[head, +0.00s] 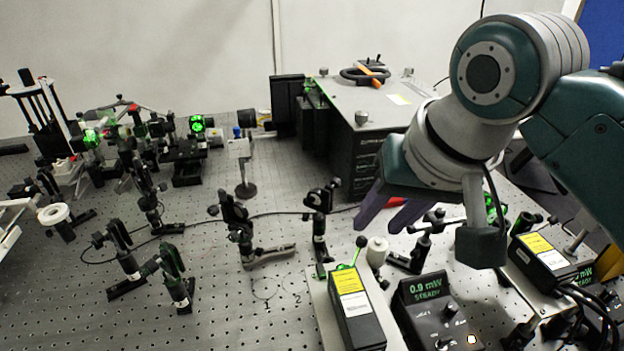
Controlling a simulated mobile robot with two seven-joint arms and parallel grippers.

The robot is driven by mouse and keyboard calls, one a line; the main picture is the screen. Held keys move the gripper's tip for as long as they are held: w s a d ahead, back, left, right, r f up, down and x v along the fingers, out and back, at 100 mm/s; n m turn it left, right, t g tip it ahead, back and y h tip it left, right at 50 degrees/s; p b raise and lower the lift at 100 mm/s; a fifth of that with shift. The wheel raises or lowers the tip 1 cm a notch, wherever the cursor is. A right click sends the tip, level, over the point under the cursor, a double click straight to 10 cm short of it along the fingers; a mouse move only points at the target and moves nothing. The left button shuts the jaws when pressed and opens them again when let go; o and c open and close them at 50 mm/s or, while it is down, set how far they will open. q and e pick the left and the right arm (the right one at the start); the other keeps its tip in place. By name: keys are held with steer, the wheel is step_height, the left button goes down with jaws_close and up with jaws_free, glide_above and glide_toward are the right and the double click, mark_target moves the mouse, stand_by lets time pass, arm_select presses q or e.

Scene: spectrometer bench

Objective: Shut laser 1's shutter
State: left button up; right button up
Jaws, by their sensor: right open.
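Two black laser boxes with yellow and white labels stand on the bench: a near laser (357,305) at bottom centre and another laser (543,262) at the right. No readable number shows which is laser 1. My right arm hides part of the right laser's surroundings. My left gripper is out of view.
A meter (437,316) beside the near laser reads 0.9 mW, STEADY. A large dark box (370,150) stands behind my right gripper. Mirror mounts (238,222) and posts crowd the left and centre. Green light shows on optics (197,124) at the back left.

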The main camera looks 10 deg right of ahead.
mark_target(363, 242)
steer(key=b+x, duration=0.1)
steer(key=x, duration=0.7)
steer(key=shift+f+b, duration=0.3)
steer(key=shift+f, duration=0.1)
steer(key=shift+c, duration=0.2)
jaws_close()
